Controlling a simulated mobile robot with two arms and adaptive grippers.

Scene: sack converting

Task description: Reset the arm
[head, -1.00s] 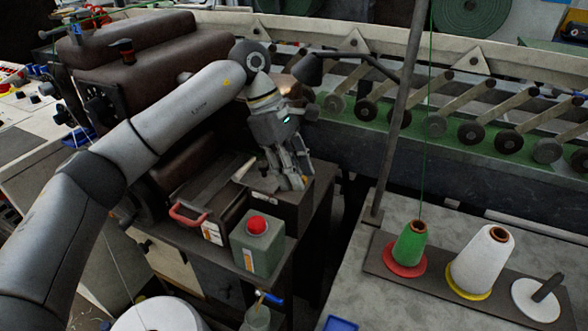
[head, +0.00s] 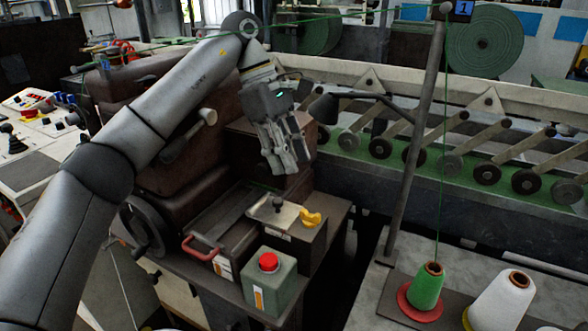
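My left arm comes in from the left, and its gripper (head: 288,163) hangs with fingers pointing down in front of the brown machine housing. It is above and apart from the dark box with a metal plate (head: 262,208) and a yellow handle-like piece (head: 311,218) on top. Nothing shows between its fingers, but their gap is unclear from this angle. My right arm and gripper are not in view.
A green-grey can with a red cap (head: 268,285) and a red-handled tray (head: 202,248) stand below the gripper. A dark lamp (head: 325,108) is close to its right. A slanted post (head: 413,150) rises beside thread cones, green (head: 427,288) and white (head: 502,303).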

